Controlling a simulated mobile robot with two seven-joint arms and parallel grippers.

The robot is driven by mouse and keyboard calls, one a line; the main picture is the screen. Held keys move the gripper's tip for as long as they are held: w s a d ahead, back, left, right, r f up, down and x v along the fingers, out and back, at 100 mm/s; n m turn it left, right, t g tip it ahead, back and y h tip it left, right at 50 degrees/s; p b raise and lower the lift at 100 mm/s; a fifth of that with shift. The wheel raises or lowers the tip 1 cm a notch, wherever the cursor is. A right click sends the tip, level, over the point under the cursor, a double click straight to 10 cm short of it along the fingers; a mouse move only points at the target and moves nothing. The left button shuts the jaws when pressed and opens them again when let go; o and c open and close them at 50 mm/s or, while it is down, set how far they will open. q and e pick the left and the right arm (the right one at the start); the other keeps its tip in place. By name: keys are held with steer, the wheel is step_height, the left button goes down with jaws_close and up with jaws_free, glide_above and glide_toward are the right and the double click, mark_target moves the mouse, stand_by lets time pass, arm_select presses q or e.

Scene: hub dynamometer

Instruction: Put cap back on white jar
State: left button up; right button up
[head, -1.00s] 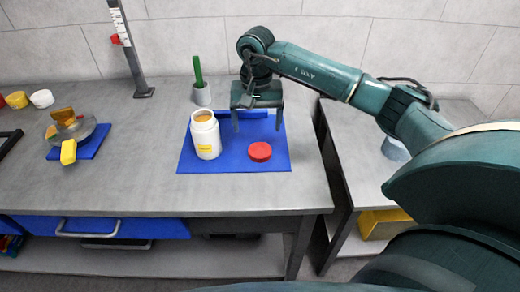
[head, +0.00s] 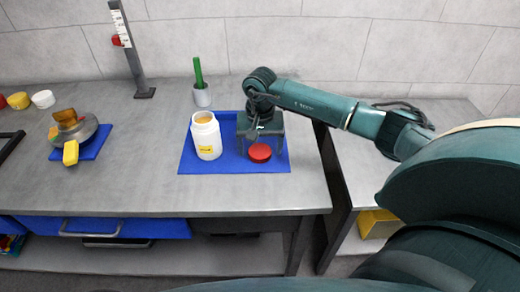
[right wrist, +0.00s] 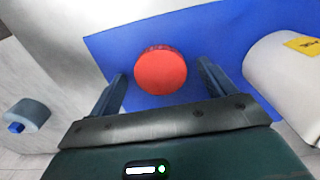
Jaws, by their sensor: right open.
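The white jar (head: 207,138) stands upright and uncapped on a blue mat (head: 226,165), with orange-tan contents showing at its mouth and a yellow label. The red cap (head: 260,152) lies flat on the mat to the right of the jar. My right gripper (head: 261,150) is open above the cap, fingers pointing down on either side of it. In the right wrist view the cap (right wrist: 160,71) shows between and beyond the two fingers, and the jar (right wrist: 285,75) lies at the right. The cap is not gripped. My left gripper is not in view.
A grey cup with a green stick (head: 201,92) stands behind the mat. A grey dish with yellow and brown pieces (head: 76,132) sits at left, near a metal post (head: 133,55). The bench front (head: 250,195) is clear.

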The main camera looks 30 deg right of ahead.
mark_target(260, 151)
steer(key=shift+f, duration=0.1)
steer(key=shift+c, duration=0.4)
steer(key=c, duration=1)
step_height(260, 151, up, 10)
steer(key=b, duration=0.1)
